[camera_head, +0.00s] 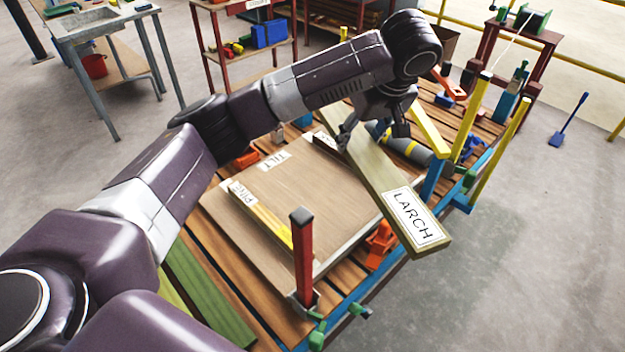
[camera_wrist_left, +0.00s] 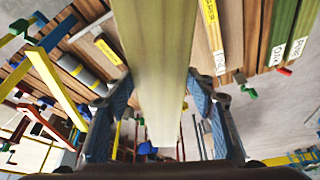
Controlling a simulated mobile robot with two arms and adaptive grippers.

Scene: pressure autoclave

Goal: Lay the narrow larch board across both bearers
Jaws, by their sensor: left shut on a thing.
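The larch board (camera_head: 395,195), pale and flat with a white LARCH label, is held in the air above the slatted table, slanting toward the front right. My left gripper (camera_head: 373,134) is shut on it toward its far end. In the left wrist view the board (camera_wrist_left: 155,60) runs between the two fingers (camera_wrist_left: 153,118). A narrow yellowish bar marked PINE (camera_head: 262,218) lies on the TILT panel (camera_head: 290,180). A second labelled piece (camera_head: 325,139) lies at the panel's far edge, partly hidden by the board. I cannot tell for certain which pieces are the bearers. My right gripper is not in view.
A red post (camera_head: 301,255) stands at the panel's near corner. Yellow posts (camera_head: 470,115) stand at the table's right side. A dark cylinder with yellow bands (camera_head: 408,148) lies behind the board. Green boards (camera_head: 208,298) lie at the near left. Open floor is at the right.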

